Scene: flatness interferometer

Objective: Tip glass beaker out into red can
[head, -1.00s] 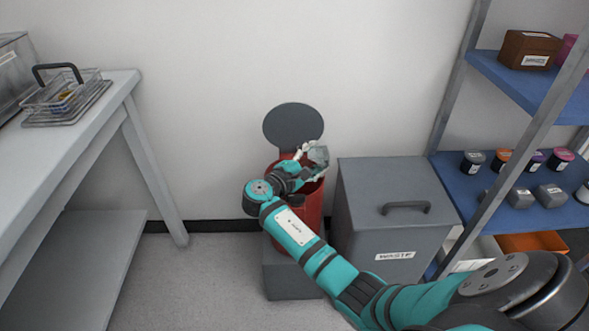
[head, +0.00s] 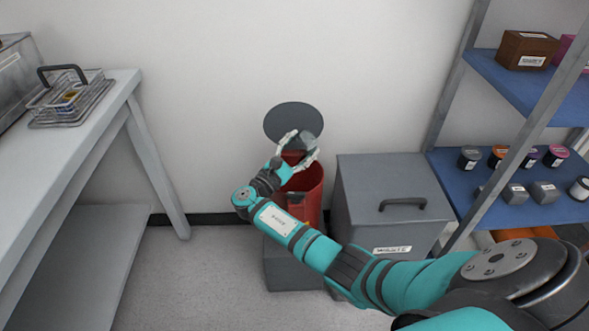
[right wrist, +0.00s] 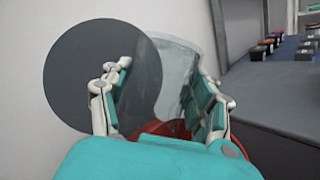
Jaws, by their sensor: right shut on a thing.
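The red can (head: 310,198) stands on a grey block against the wall, its round dark grey lid (head: 291,116) raised behind its mouth. The lid also shows in the right wrist view (right wrist: 85,75). My right gripper (head: 301,147) is shut on the clear glass beaker (right wrist: 176,75), with one finger on each side of it. It holds the beaker above the can's mouth, in front of the lid. The beaker looks tilted; fingers hide part of it, and I cannot tell what is in it. My left gripper is out of view.
A grey waste bin (head: 385,205) with a handle stands close right of the can. A blue-shelved rack (head: 470,185) with jars and weights is further right. A grey table (head: 85,120) with a wire basket (head: 68,97) is at left. Floor left of the can is clear.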

